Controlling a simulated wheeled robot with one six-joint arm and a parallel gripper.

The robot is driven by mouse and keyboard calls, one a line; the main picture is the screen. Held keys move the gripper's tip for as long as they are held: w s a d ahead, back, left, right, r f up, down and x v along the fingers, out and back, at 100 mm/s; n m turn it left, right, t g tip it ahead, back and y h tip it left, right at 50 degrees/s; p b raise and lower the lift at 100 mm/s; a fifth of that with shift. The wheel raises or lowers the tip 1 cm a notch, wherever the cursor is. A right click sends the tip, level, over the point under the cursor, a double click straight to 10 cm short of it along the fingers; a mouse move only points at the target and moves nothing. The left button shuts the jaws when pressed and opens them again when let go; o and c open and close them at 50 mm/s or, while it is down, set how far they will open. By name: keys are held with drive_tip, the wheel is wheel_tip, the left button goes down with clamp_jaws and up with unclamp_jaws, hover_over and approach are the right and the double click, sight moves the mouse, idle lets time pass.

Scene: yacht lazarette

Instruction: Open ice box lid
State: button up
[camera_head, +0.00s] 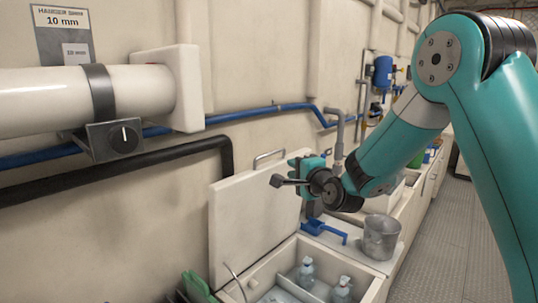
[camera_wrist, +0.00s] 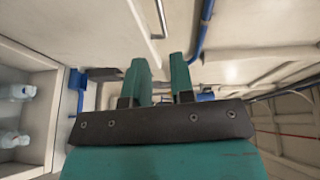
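The ice box lid (camera_head: 250,225) is a cream panel standing raised, leaning against the wall side of the ice box (camera_head: 262,270). Its metal handle (camera_head: 269,155) is at the top edge; a metal bar that looks like this handle (camera_wrist: 161,18) shows beyond the fingertips in the wrist view. A thin stay (camera_head: 235,282) runs by the lid's lower edge. My gripper (camera_head: 303,170) is just right of the lid's upper right side. In the wrist view its two teal fingers (camera_wrist: 158,62) are apart with nothing between them. Whether it touches the lid cannot be told.
Clear bottles (camera_head: 306,270) stand in the open box. A blue scoop (camera_head: 325,229) and a metal bucket (camera_head: 381,237) sit on the counter to the right. A blue pipe (camera_head: 262,113) and a black pipe (camera_head: 110,172) run along the wall. The grey floor (camera_head: 450,240) at right is clear.

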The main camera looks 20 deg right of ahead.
sight(269, 154)
drive_tip(key=p+x, duration=0.5)
drive_tip(key=x, duration=1.1)
drive_tip(key=shift+p, duration=0.3)
clamp_jaws()
